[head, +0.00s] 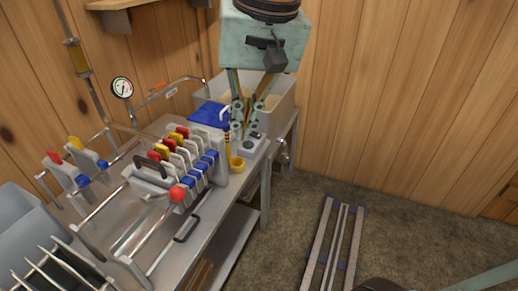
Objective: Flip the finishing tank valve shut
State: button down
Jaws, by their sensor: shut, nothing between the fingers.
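My gripper (243,128) hangs down from the upper middle of the head view, in front of an open steel tank (283,113) at the far end of the bench. Its pale green fingers are shut with nothing between them. A small metal valve or tap (283,150) sticks out of the bench's right end, below the tank, apart from my gripper. An orange lever (157,88) sits on the pipe running to the tank from the left. I cannot tell which of these is the finishing tank valve, and their exact positions are too small to read.
A filter press (190,165) with coloured plate tabs and a red knob (178,193) fills the middle of the steel bench. Floor rails (335,245) are at right.

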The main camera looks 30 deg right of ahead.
jog(key=w+d+f+m+g+y+p, duration=0.1)
jog(key=w+d+f+m, duration=0.4)
jog(key=w+d+f, duration=0.6)
jog(key=w+d+f+m+p, duration=0.2)
jog(key=w+d+f+m, duration=0.45)
jog(key=w, duration=0.85)
jog(key=w+d+f+m+y+p, duration=0.1)
jog(key=d+f+m, duration=0.2)
jog(key=d+f, duration=0.55)
jog(key=w+d+f+m+g, duration=0.1)
jog(key=d+f+m, duration=0.2)
jog(key=f, duration=1.1)
jog(key=d+f+m+y+p, duration=0.1)
jog(key=d+f+m, duration=0.35)
jog(key=f, duration=0.75)
jog(key=w+a+f+m+t+y+p, duration=0.2)
jog(key=w+a+f+m+t+y, duration=0.2)
jog(key=a+f+m+t+y, duration=0.55)
jog(key=s+d+f+m+t+h, duration=0.2)
jog(key=d+f+m+h, duration=0.3)
jog(key=d+m+h, duration=0.3)
jog(key=s+d+f+m+t+h+p, duration=0.1)
jog(key=s+d+f+m+t+h, duration=0.1)
jog(key=d+f+m+t+h, duration=0.3)
jog(key=d+f+m+h, duration=0.1)
jog(key=d+m+h, duration=0.2)
jog(key=d+m, duration=0.3)
jog(key=shift+s+d+m, duration=0.25)
jog(key=shift+d+m, duration=0.05)
jog(key=shift+m, duration=0.15)
